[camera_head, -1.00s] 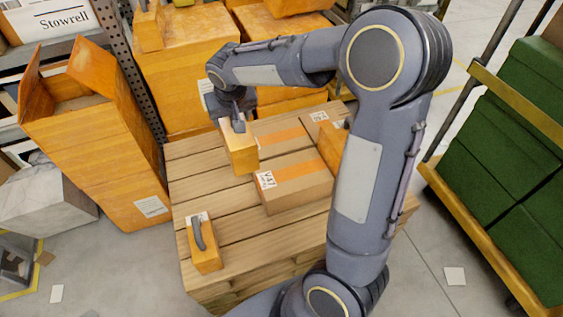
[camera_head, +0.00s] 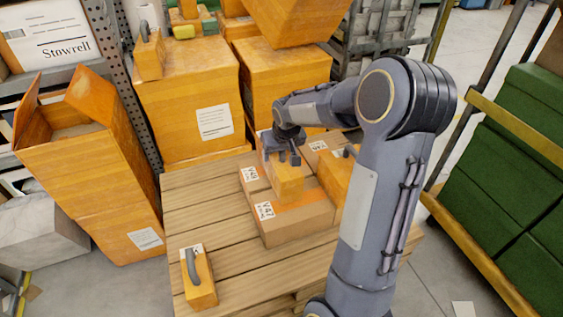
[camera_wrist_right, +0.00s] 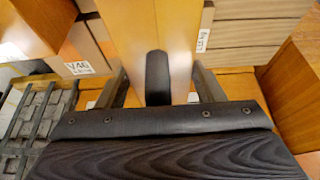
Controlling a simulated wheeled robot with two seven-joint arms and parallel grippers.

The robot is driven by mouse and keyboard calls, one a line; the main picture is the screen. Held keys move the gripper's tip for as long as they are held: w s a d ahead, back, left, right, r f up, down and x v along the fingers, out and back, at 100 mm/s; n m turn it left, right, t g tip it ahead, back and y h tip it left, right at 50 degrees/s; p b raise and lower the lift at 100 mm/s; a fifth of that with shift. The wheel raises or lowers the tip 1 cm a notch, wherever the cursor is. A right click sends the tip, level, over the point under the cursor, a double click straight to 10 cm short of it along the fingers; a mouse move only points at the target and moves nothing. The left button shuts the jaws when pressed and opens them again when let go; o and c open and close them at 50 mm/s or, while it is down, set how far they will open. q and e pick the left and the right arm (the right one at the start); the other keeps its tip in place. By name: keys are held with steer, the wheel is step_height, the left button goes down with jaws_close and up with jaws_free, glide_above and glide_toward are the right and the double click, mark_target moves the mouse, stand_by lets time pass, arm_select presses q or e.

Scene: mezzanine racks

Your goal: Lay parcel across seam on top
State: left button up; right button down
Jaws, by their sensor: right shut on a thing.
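My right gripper (camera_head: 287,150) is shut on the handle of a small orange parcel (camera_head: 287,182), above two low brown cartons on a wooden pallet (camera_head: 200,220). The parcel spans the area where the near carton (camera_head: 300,217), marked V47, meets the far carton (camera_head: 251,180); it hides much of the seam. I cannot tell whether it touches their tops. In the right wrist view the parcel (camera_wrist_right: 180,25) hangs by its dark handle (camera_wrist_right: 158,78) between the two fingers, with a carton labelled V46 (camera_wrist_right: 88,55) at left. My left gripper is not in view.
Another handled orange parcel (camera_head: 198,278) stands at the pallet's near left; one (camera_head: 338,178) stands right of the cartons. Tall orange boxes (camera_head: 190,95) stand behind the pallet. An open box (camera_head: 90,160) is at left, a cart with green crates (camera_head: 510,170) at right.

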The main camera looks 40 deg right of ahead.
steer(key=shift+d+f+b, duration=0.2)
steer(key=shift+f+b, duration=0.05)
steer(key=shift+f, duration=0.7)
steer(key=shift+d+f+b, duration=0.15)
steer(key=shift+f+b, duration=0.05)
steer(key=shift+f, duration=0.7)
steer(key=shift+f+b, duration=0.35)
steer(key=shift+f, duration=0.05)
steer(key=shift+c, duration=1.9)
jaws_free()
